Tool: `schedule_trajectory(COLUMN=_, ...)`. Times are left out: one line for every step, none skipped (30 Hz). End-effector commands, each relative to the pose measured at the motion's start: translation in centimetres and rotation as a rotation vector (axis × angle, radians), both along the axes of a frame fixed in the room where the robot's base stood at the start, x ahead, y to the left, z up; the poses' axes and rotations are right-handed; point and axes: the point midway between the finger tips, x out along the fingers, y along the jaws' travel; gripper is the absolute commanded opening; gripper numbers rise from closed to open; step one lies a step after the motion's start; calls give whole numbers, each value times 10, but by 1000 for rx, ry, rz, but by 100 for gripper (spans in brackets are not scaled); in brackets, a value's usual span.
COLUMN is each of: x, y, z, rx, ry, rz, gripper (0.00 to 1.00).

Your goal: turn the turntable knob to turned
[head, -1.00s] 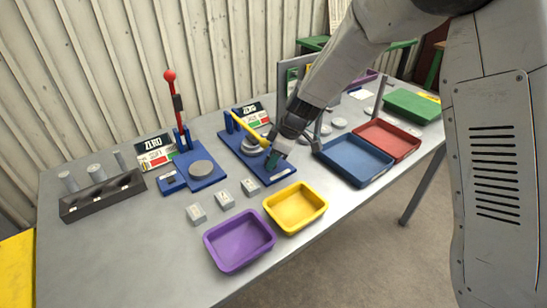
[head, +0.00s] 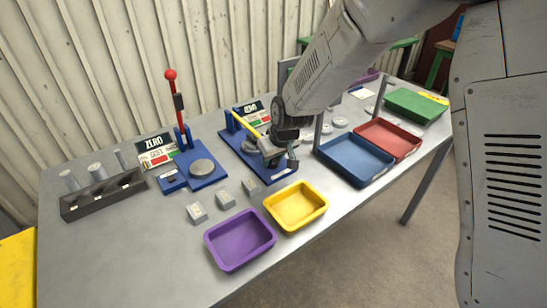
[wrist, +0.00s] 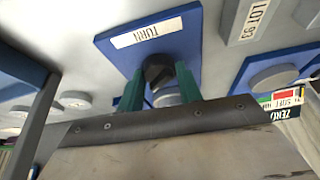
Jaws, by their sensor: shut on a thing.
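The turntable knob (wrist: 157,72) is dark and round in the wrist view, on a blue base (wrist: 192,45) with a label reading TURN. My gripper (wrist: 158,82) has its two green fingers on either side of the knob and is shut on it. In the head view my gripper (head: 282,161) is low over the front part of the blue base (head: 228,137) and hides the knob. A yellow lever (head: 245,124) slants over the rear of that base. A grey disc shows behind the knob between my fingers. The knob's turned angle cannot be told.
A second blue base (head: 211,184) with a red-knobbed lever (head: 175,100) stands to the left. Grey blocks (head: 223,200), a yellow tray (head: 298,207) and a purple tray (head: 240,241) lie in front. A blue tray (head: 352,163) is close on the right.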

Motion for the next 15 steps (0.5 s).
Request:
schedule_trajectory(x=-1, y=1, z=0, rx=-3, ry=1, rz=-29, gripper=12)
schedule_trajectory(x=-1, y=1, z=0, rx=-2, ry=1, rz=-52, gripper=12)
schedule_trajectory(x=-1, y=2, z=0, rx=-3, ry=1, rz=-84, gripper=12)
schedule_trajectory(x=-1, y=2, z=0, rx=-2, ry=1, rz=-108, gripper=12)
schedule_trajectory(x=-2, y=2, z=0, rx=-2, ry=1, rz=-130, gripper=12)
schedule_trajectory(x=-2, y=2, z=0, rx=-2, ry=1, rz=-162, gripper=12)
schedule_trajectory(x=-2, y=3, z=0, rx=-2, ry=1, rz=-186, gripper=12)
schedule_trajectory(x=-2, y=3, z=0, rx=-2, ry=1, rz=-208, gripper=12)
schedule_trajectory(x=-2, y=3, z=0, rx=-2, ry=1, rz=-239, gripper=12)
schedule_trajectory(x=-2, y=3, z=0, rx=-2, ry=1, rz=-264, gripper=12)
schedule_trajectory(x=-2, y=3, z=0, rx=-1, ry=1, rz=-287, gripper=12)
schedule_trajectory(x=-2, y=4, z=0, rx=-2, ry=2, rz=-318, gripper=12)
schedule_trajectory(x=-2, y=4, z=0, rx=-3, ry=1, rz=-342, gripper=12)
schedule_trajectory(x=-2, y=4, z=0, rx=-2, ry=2, rz=-366, gripper=12)
schedule_trajectory(x=-2, y=5, z=0, rx=-2, ry=1, rz=-399, gripper=12)
